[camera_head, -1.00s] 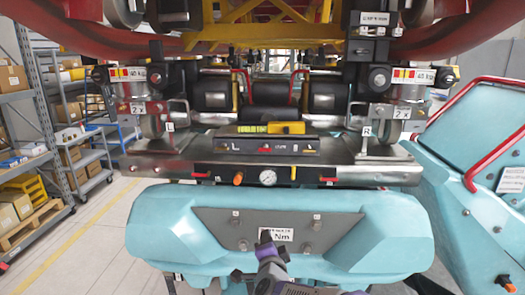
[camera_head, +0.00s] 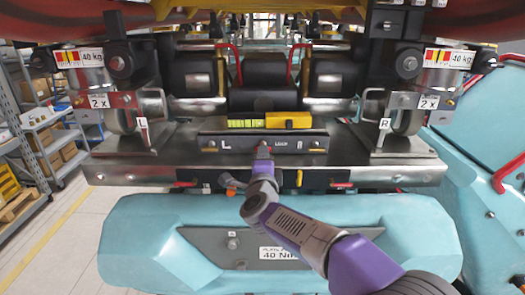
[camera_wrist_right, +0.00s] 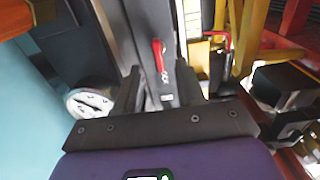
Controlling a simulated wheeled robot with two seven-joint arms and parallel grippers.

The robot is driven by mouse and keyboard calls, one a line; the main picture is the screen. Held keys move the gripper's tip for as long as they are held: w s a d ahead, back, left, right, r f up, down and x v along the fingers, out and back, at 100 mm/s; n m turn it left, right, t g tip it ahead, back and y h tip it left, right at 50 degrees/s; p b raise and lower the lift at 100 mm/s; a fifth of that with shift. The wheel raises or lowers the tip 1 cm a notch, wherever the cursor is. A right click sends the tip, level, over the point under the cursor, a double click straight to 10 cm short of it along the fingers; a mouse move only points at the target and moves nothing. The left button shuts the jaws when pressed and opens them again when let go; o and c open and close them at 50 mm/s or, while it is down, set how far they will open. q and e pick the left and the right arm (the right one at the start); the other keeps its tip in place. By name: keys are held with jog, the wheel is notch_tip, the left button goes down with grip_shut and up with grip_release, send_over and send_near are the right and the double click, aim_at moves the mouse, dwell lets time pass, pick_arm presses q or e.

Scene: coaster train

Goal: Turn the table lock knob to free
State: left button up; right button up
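My right gripper (camera_head: 264,158) is in front of the dark panel (camera_head: 300,145) marked L and LOCK, at the middle of the steel table (camera_head: 420,168). In the head view it covers most of the lock knob. The right wrist view shows the knob as a small red handle (camera_wrist_right: 158,55) on the panel. It lies between and beyond the two dark fingers (camera_wrist_right: 160,92), which are apart with nothing seen between their tips. I cannot tell whether they touch the knob. My left gripper is not in view.
A yellow level (camera_head: 287,120) sits above the panel. A round gauge (camera_wrist_right: 90,103) shows beside the fingers in the wrist view. An orange knob (camera_head: 230,190) is on the table front, left of my wrist. A teal housing (camera_head: 150,240) is below. Clamps marked L and R flank the table.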

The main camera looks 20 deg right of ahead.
jog(key=shift+x, duration=1.8)
jog(key=shift+f, duration=0.1)
grip_shut()
